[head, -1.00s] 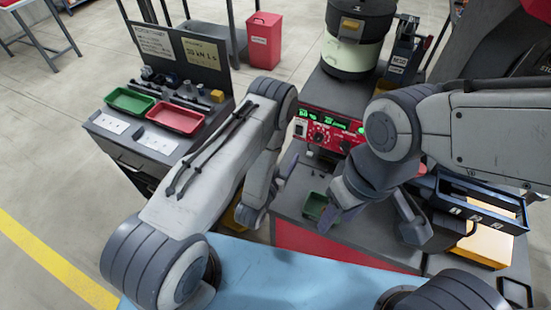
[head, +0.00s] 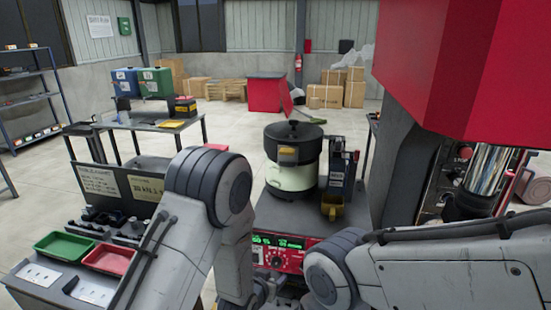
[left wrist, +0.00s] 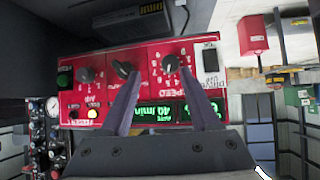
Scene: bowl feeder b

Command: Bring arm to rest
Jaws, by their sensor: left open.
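My left gripper (left wrist: 162,80) is open in the left wrist view. Its two dark fingers are apart with nothing between them, in front of a red control panel (left wrist: 97,98) that appears upside down. I cannot tell whether they touch it. In the head view my left arm bends down toward the same control panel (head: 287,261), and its hand is mostly lost at the bottom edge. My right arm reaches in from the right at the bottom, and its gripper is out of the picture.
A bowl feeder (head: 292,160) stands behind the panel. A green tray (head: 63,248) and a red tray (head: 108,260) sit on the left bench. A large red machine (head: 475,70) fills the upper right. Open floor lies behind, before stacked boxes (head: 345,90).

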